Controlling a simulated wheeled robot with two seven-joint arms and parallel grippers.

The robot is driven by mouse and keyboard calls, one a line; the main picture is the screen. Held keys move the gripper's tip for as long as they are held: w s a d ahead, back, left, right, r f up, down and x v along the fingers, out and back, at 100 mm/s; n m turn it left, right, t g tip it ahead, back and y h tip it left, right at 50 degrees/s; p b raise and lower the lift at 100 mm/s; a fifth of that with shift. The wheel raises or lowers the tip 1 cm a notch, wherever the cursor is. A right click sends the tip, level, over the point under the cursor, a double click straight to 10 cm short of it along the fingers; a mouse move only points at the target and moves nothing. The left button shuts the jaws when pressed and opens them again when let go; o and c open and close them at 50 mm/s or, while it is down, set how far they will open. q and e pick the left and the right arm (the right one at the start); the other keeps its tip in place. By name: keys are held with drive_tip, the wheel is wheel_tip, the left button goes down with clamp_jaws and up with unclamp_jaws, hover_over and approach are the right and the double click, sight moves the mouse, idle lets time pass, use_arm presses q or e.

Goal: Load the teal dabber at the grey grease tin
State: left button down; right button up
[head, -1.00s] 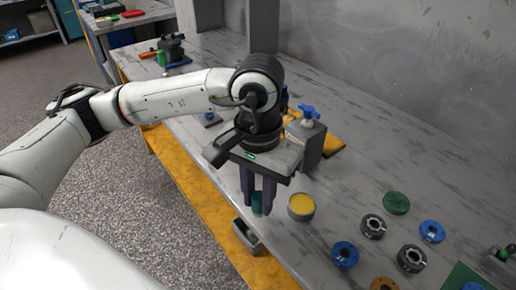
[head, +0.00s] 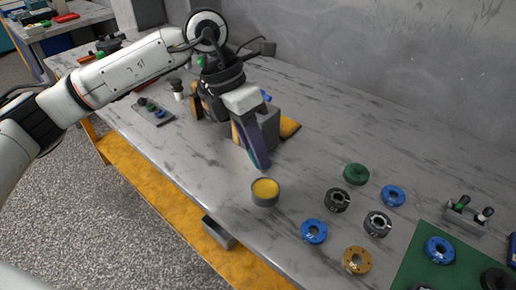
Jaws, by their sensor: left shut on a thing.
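The grey grease tin (head: 265,198) stands open on the bench with yellow grease inside, in the middle of the head view. My left gripper (head: 258,160) is behind the tin and a little to its left in the picture, with its purple fingers pointing down and tilted. It is shut on the teal dabber (head: 252,157), of which only a small teal strip shows between the fingers. The dabber is apart from the tin, and its tip is hard to make out. My right gripper is not in view.
Blue, green, dark and gold rings lie right of the tin, near a green mat (head: 420,262). A small rack (head: 153,112) stands at left. A grey bin (head: 219,233) hangs at the front edge.

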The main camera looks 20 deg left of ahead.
use_arm(q)
drive_tip(key=shift+w+d+n, duration=0.15)
drive_tip(key=shift+w+n, duration=0.1)
drive_tip(key=shift+n, duration=0.45)
wheel_tip(320, 180, down, 5)
drive_tip(key=b, duration=0.3)
drive_tip(key=shift+f+b, duration=0.15)
drive_tip(key=shift+b, duration=0.25)
drive_tip(key=shift+f, duration=0.2)
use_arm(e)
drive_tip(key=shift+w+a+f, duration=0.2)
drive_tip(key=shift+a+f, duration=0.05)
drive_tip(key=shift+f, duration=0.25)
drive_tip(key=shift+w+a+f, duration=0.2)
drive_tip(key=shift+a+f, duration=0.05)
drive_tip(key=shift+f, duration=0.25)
use_arm(q)
drive_tip(key=shift+f+b, duration=0.6)
drive_tip(key=shift+f, duration=0.15)
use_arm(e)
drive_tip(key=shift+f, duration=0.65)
use_arm(q)
drive_tip(key=shift+r, duration=0.1)
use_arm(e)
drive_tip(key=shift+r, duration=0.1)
